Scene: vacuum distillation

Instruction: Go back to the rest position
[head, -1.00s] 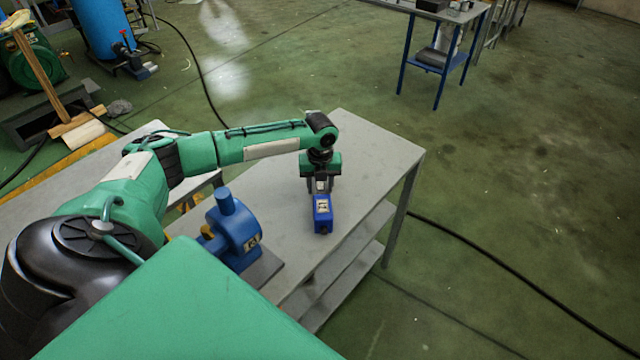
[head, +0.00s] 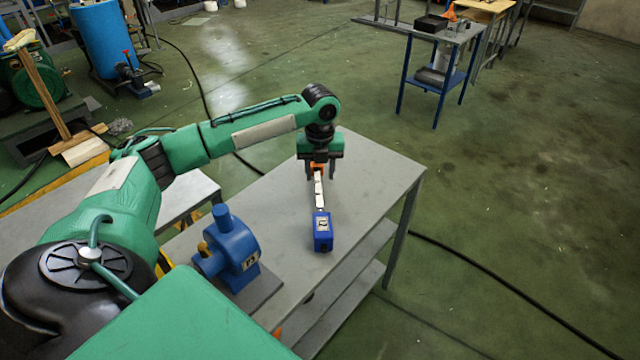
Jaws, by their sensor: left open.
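My left gripper (head: 319,172) is in the head view, above the grey table, pointing down. It is open. A blue box-shaped device (head: 322,232) with a small label stands on the table in front of it, towards the bottom of the picture. A white bar with an orange end (head: 319,188) runs from the device back to between or just below the fingers; I cannot tell whether they touch it. My right gripper is not in view.
The grey table (head: 385,177) has a lower shelf and free room on its right part. A blue pump-like device (head: 228,252) on a grey base stands on its left, under my left arm. A blue-framed side table (head: 437,75) stands further back on open green floor.

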